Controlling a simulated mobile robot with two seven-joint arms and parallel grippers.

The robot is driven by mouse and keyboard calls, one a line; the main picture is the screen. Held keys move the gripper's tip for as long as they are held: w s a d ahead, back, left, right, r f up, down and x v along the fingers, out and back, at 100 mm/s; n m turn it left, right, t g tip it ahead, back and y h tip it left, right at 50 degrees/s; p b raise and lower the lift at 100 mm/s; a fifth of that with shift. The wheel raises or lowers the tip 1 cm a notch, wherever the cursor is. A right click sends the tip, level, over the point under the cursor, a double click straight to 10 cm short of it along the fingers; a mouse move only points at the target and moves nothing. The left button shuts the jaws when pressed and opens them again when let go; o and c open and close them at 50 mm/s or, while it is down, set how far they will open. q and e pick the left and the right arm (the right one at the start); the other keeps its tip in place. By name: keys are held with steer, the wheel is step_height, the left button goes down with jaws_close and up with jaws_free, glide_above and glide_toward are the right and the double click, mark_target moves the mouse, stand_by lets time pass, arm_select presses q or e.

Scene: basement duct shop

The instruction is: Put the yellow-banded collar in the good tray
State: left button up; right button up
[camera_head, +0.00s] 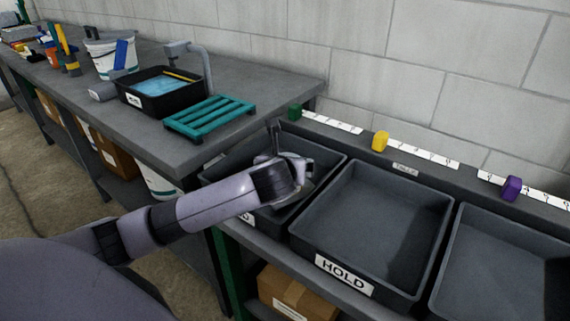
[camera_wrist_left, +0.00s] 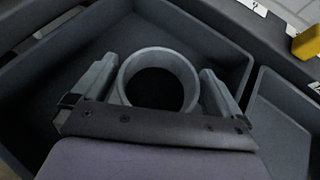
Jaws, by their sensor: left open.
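A plain grey ring-shaped collar (camera_wrist_left: 160,62) shows in the left wrist view, seen from above with its dark round hole facing up. No yellow band shows on the part I see. My left gripper (camera_wrist_left: 157,82) is open, with one finger on each side of the collar, close to its wall. In the head view my left gripper (camera_head: 292,172) is over the leftmost dark tray (camera_head: 333,157), and the collar is hidden there. That tray's front label is mostly covered by my arm. I cannot tell whether the collar is resting on the tray floor. My right gripper is not in view.
The HOLD tray (camera_head: 345,274) in the middle looks empty, and another tray (camera_head: 462,230) stands right of it. Behind are green, yellow (camera_head: 380,141) and purple markers on a ledge. The bench at left holds a teal rack (camera_head: 210,116), a water basin and a bucket.

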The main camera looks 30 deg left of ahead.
arm_select(q)
steer(key=shift+s+d+r, duration=0.2)
steer(key=shift+s+r, duration=0.2)
steer(key=p+v, duration=0.1)
steer(key=v, duration=1)
steer(key=shift+p, duration=0.4)
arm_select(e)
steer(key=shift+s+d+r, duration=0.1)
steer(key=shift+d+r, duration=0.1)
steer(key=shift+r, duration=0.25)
arm_select(q)
steer(key=shift+f, duration=0.1)
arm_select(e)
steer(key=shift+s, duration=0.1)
